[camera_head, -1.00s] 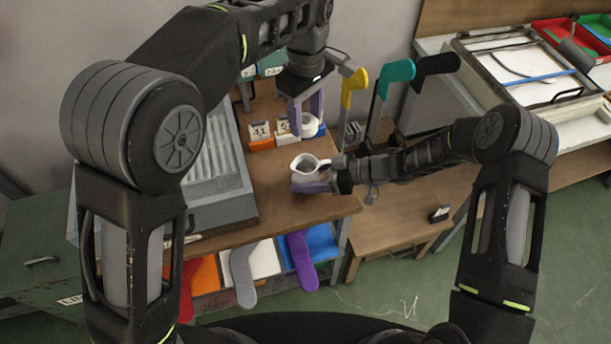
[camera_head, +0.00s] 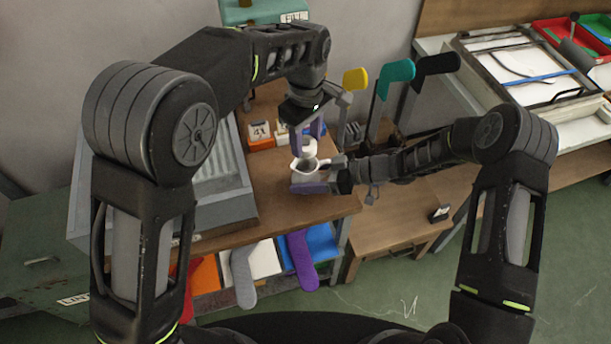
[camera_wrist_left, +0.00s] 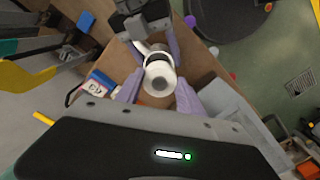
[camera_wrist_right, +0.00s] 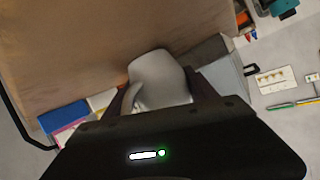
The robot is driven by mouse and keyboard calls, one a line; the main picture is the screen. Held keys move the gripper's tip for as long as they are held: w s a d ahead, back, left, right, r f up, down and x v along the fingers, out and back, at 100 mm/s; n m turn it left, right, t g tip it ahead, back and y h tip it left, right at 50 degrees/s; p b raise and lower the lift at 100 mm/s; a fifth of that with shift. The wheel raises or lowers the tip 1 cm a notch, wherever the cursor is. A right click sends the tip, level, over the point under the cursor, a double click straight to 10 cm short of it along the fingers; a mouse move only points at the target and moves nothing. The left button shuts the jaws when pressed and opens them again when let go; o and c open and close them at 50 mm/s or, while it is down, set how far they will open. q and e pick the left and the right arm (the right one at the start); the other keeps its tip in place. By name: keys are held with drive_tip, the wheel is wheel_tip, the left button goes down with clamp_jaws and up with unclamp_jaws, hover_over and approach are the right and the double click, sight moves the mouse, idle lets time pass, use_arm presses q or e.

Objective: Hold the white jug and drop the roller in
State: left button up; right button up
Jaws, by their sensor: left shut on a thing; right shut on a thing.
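The white jug (camera_head: 297,166) stands at the right part of the wooden bench and fills the middle of the right wrist view (camera_wrist_right: 160,76). My right gripper (camera_head: 316,183) is shut on the jug from the right. My left gripper (camera_head: 309,138) points down over the jug, its purple fingers shut on the white roller (camera_head: 309,147). In the left wrist view the roller (camera_wrist_left: 158,80) is seen end-on between the fingers, with the jug's white edge just behind it. The roller is directly above the jug's mouth; I cannot tell whether its lower end is inside.
A grey ribbed tray (camera_head: 213,180) lies left on the bench (camera_head: 283,208). Small number cards (camera_head: 259,134) stand behind. Yellow (camera_head: 355,79), teal (camera_head: 396,75) and black (camera_head: 436,66) sock boards rise behind the right arm. Bare wood lies left of the jug.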

sight(306, 143)
use_arm(q)
drive_tip(key=shift+f, duration=1.35)
drive_tip(key=o, duration=1.5)
wheel_tip(306, 143, up, 12)
drive_tip(key=shift+r, duration=0.1)
use_arm(e)
drive_tip(key=o, duration=1.7)
